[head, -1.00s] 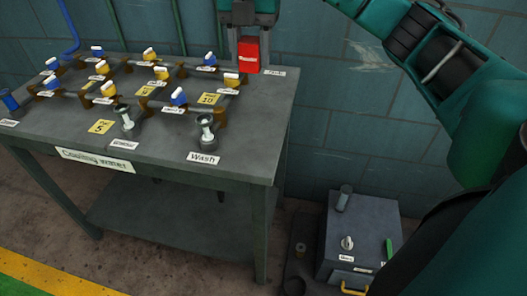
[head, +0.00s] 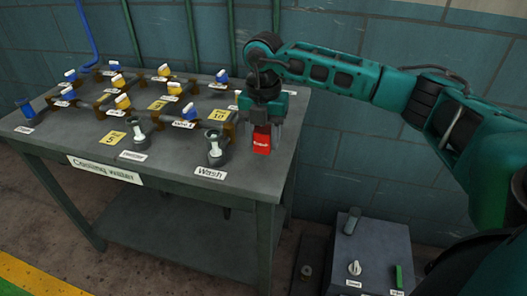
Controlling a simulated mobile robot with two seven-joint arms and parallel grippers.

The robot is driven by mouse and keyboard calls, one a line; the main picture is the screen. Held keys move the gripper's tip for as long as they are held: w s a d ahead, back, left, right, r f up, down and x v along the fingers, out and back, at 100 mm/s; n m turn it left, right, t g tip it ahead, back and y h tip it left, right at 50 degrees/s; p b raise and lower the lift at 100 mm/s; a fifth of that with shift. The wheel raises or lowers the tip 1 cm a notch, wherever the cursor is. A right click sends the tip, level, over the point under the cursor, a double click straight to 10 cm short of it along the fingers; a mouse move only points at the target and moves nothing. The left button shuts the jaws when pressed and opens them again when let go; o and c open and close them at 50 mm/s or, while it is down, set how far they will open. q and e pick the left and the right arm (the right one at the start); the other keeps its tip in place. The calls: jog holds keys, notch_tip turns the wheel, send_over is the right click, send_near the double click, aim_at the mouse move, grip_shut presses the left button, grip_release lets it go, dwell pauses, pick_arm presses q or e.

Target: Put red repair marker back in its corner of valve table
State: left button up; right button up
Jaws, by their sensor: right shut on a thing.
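The red repair marker (head: 262,143) is a small red block with white lettering. It is in the jaws of my right gripper (head: 263,124), which points down over the right side of the grey valve table (head: 245,182). The marker's lower end is at or just above the tabletop; I cannot tell if it touches. My left gripper is not in view.
Brown pipes with blue and yellow valves (head: 122,102) fill the table's left and middle, close to the marker's left. Two grey fittings (head: 215,150) stand near the front edge. A grey box (head: 368,258) stands on the floor at right. The table's front right is bare.

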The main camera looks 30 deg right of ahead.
aim_at(263, 152)
notch_tip(263, 152, down, 4)
jog(key=shift+f, duration=0.1)
jog(key=shift+f, duration=0.15)
jog(key=o, duration=1.1)
